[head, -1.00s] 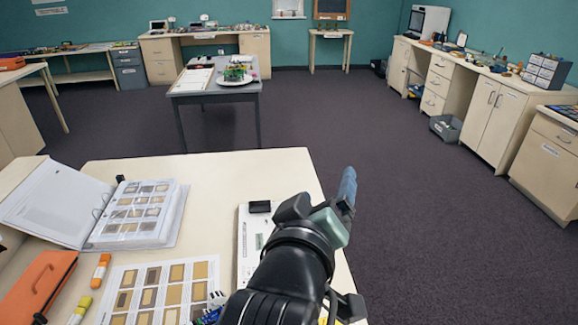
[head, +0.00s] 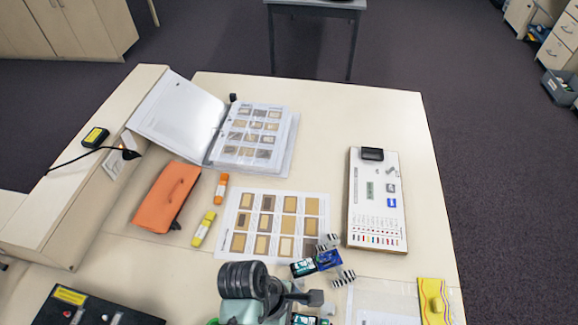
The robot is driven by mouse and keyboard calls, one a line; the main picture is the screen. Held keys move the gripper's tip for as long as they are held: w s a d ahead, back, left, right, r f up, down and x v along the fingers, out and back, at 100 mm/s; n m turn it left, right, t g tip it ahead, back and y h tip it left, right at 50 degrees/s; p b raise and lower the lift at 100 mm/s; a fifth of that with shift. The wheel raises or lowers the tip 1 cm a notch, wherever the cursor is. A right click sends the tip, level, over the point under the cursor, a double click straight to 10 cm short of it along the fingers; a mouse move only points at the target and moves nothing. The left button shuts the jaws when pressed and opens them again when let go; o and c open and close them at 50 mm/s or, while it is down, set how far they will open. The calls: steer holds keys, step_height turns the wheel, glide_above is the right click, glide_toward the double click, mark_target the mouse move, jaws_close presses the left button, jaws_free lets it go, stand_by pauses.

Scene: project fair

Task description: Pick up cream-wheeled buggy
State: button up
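A small blue buggy (head: 328,260) with black-and-white striped wheels stands at the lower edge of the sample sheet, right of my arm. A second small vehicle (head: 303,319), with a similar dark screen, is cut off by the bottom edge. Pale round parts beside it may be its cream wheels; I cannot tell for sure. My gripper (head: 280,296) is at the bottom centre, left of and close to both vehicles. I see its dark and grey-green parts from above. Its fingertips are not clear, and I see nothing held in it.
A sample sheet (head: 262,228), a ring binder (head: 246,142), an orange case (head: 166,200), glue sticks (head: 202,229) and a white panel (head: 375,225) lie on the table (head: 320,105). A yellow packet (head: 433,300) is at lower right. The table's far right is bare.

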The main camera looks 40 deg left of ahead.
mark_target(302, 322)
steer(key=shift+a+p+x, duration=0.1)
steer(key=shift+p+x, duration=0.2)
steer(key=shift+x, duration=1.05)
steer(key=shift+a+p+x, duration=0.15)
steer(key=shift+p+x, duration=0.1)
steer(key=shift+x, duration=1.15)
steer(key=shift+s, duration=0.15)
steer(key=c, duration=1.2)
